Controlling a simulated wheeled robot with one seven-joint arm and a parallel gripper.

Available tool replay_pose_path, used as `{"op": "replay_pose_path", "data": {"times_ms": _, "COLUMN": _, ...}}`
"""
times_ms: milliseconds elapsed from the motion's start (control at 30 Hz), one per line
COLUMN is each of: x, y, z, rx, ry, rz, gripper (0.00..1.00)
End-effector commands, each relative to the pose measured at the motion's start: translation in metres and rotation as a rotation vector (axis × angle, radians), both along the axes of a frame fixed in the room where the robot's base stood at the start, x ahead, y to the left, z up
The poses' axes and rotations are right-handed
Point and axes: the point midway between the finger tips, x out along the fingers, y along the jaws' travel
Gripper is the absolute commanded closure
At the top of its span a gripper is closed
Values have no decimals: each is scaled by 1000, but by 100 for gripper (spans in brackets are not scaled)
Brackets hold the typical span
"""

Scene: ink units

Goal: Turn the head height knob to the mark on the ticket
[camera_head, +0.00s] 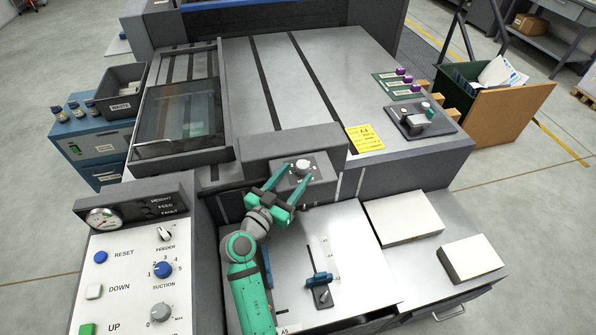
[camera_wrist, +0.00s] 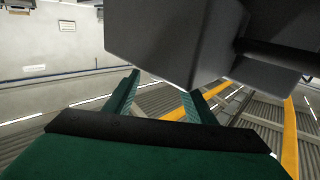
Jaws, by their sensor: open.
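A pale round knob (camera_head: 303,166) sits on a small grey plate on the front of the machine's grey head block (camera_head: 280,147). It seems to be the head height knob; its scale is too small to read. A yellow ticket (camera_head: 364,139) lies on the machine top to the right, its writing not clearly legible. My gripper (camera_head: 291,175) is open, its green fingers spread and pointing at the knob, just short of it or beside it. In the wrist view my gripper (camera_wrist: 160,86) shows empty, with a grey block (camera_wrist: 180,40) beyond it; no knob is visible there.
A control panel (camera_head: 130,260) with other knobs and buttons stands at left. A tray table with a blue clamp (camera_head: 319,280) lies below the head. White paper stacks (camera_head: 403,218) are at right. A glass-covered guard (camera_head: 178,110) stands left of the head.

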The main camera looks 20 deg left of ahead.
Motion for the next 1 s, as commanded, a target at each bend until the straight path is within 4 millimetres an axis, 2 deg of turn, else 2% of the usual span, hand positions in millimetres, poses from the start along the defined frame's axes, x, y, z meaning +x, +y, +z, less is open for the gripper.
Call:
{"op": "replay_pose_path", "data": {"times_ms": 200, "x": 21, "y": -4, "z": 0, "rx": 0, "ry": 0, "rz": 0, "gripper": 50}}
{"op": "replay_pose_path", "data": {"times_ms": 567, "x": 26, "y": -5, "z": 0, "rx": -1, "ry": 1, "rz": 0, "gripper": 50}}
{"op": "replay_pose_path", "data": {"times_ms": 733, "x": 25, "y": -5, "z": 0, "rx": -1, "ry": 1, "rz": 0, "gripper": 88}}
{"op": "replay_pose_path", "data": {"times_ms": 767, "x": 25, "y": -5, "z": 0, "rx": -1, "ry": 0, "rz": 0, "gripper": 91}}
{"op": "replay_pose_path", "data": {"times_ms": 1000, "x": 25, "y": -6, "z": 0, "rx": -1, "ry": 0, "rz": 10, "gripper": 91}}
